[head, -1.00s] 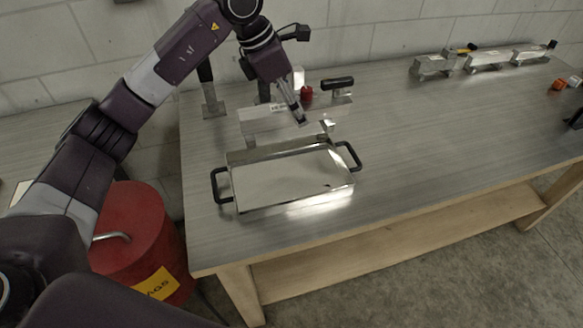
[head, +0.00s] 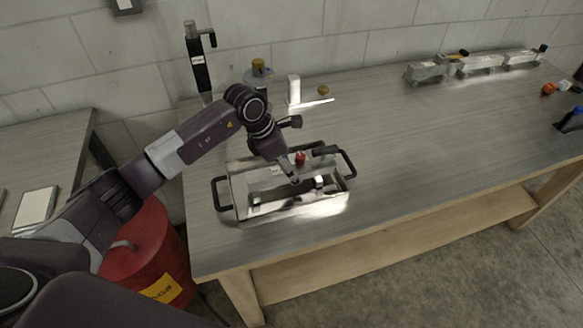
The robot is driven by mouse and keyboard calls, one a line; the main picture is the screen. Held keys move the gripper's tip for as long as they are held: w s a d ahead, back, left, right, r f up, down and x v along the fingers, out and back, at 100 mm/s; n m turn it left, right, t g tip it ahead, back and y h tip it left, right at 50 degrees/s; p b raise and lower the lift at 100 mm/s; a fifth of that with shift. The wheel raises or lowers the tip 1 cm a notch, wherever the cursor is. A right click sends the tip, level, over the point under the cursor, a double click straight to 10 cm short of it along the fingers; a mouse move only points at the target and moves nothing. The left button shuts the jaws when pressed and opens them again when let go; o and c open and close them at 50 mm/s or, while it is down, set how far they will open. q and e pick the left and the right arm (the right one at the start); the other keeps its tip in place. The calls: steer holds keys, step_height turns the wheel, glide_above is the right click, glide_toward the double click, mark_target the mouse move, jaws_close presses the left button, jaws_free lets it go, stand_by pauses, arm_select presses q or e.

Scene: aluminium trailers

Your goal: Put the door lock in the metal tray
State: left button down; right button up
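The door lock (head: 300,159) is a pale metal body with a red knob and a black handle. In the head view it is over or inside the metal tray, towards the tray's back side. The metal tray (head: 292,208) is a shiny rectangular pan with a black handle at each end, on the table near its front edge. My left gripper (head: 292,179) points down over the tray and appears shut on the door lock. Whether the lock touches the tray floor cannot be told. My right gripper is not in view.
A dark bottle-like dispenser (head: 197,66), a brass-topped item (head: 257,72) and a white block (head: 294,90) stand behind the tray. Several metal locks (head: 428,71) line the back right. A red bin (head: 145,245) stands left of the table. The table's middle right is clear.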

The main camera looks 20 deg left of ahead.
arm_select(q)
steer(key=shift+w+f, duration=0.1)
steer(key=shift+f, duration=0.15)
steer(key=c, duration=0.8)
jaws_free()
steer(key=shift+f, duration=0.15)
steer(key=shift+a+r, duration=0.15)
steer(key=shift+r, duration=0.3)
steer(key=b+v, duration=0.2)
steer(key=v, duration=0.9)
steer(key=shift+s+a+r+b, duration=0.15)
steer(key=shift+s+b, duration=0.1)
steer(key=shift+b, duration=0.15)
